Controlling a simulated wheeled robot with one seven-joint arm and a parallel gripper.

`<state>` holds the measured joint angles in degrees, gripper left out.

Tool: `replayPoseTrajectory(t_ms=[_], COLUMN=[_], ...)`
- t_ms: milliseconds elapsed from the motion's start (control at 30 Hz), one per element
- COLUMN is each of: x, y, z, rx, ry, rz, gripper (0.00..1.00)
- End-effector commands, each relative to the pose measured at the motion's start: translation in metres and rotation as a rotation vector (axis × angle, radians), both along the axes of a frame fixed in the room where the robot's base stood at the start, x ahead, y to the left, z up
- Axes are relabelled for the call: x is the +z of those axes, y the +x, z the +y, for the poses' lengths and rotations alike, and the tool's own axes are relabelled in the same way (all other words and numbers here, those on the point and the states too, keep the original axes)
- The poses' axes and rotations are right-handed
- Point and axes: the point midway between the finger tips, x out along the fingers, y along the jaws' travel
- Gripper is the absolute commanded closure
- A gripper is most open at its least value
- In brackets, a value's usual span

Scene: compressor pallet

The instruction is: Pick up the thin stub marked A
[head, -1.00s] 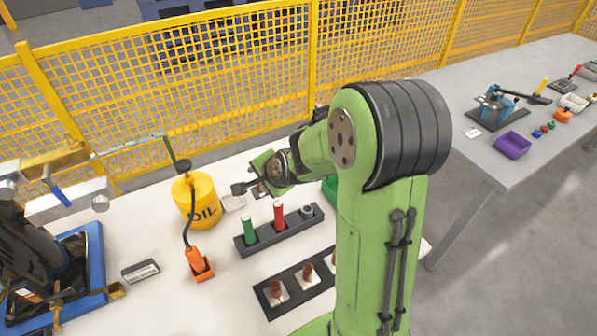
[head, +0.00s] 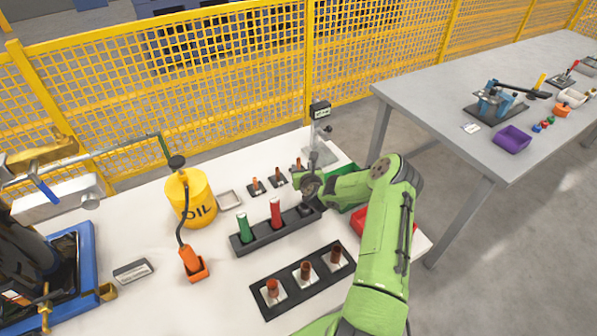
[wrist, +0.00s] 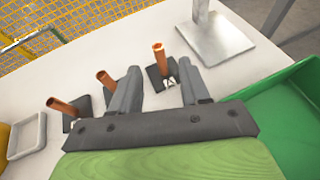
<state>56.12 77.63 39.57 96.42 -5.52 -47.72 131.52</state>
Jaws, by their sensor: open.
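The thin stub marked A (wrist: 158,54) is a copper-coloured upright rod on a small dark base with a white letter A. In the wrist view it appears between and beyond the fingertips of my gripper (wrist: 158,70), which is open and empty. It also shows in the head view as the stub (head: 298,164) at the right end of a short row. Two similar stubs, a middle one (wrist: 105,80) and a left one (wrist: 62,106), stand to its left; their marks are not readable. In the head view my arm's end hides the fingers.
A grey stand with a metal base plate (wrist: 215,40) is behind and right of the stub. A green bin (wrist: 285,115) lies close on the right. In the head view, a dark holder (head: 245,243) with green and red cylinders and an oil can (head: 190,205) stand nearby.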

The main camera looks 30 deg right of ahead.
Motion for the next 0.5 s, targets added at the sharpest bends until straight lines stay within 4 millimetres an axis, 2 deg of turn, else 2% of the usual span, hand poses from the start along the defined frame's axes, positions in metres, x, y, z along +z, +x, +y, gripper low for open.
replayPoseTrajectory(t_ms=[167,400,500], x=[-0.009,-0.021,-0.023], y=[0.018,0.053,0.06], z=[-0.007,-0.02,-0.023], rx=[0.001,0.001,0.001], ry=[-0.002,-0.003,-0.002], rz=[0.001,0.0,0.002], gripper=[0.54,0.54,0.54])
